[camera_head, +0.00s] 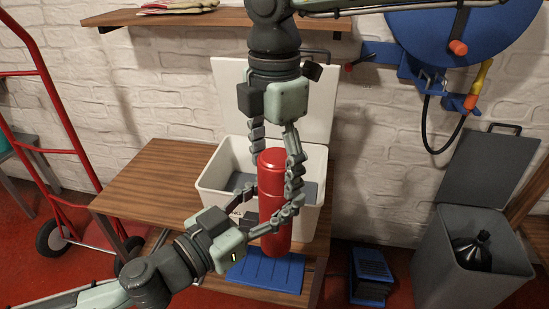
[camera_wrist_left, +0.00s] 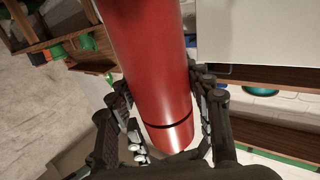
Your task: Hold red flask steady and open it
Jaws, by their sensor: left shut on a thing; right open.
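The red flask (camera_head: 272,178) is upright in the head view, in front of the white box. My left gripper (camera_head: 272,208) reaches in from the left and is shut around the flask's lower middle. In the left wrist view the red flask (camera_wrist_left: 155,75) lies between the fingers of my left gripper (camera_wrist_left: 165,112), and a thin dark ring runs around it near one end. My right gripper (camera_head: 277,160) points down from above, open, its fingers on either side of the flask's upper end. Whether they touch it cannot be told. The flask partly hides the fingers.
The open white box (camera_head: 215,178) stands on a wooden table (camera_head: 140,190). A blue slatted piece (camera_head: 262,272) is below the flask. A red hand truck (camera_head: 45,140) is at left. A grey bin (camera_head: 470,232) and a blue hose reel (camera_head: 455,35) are at right.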

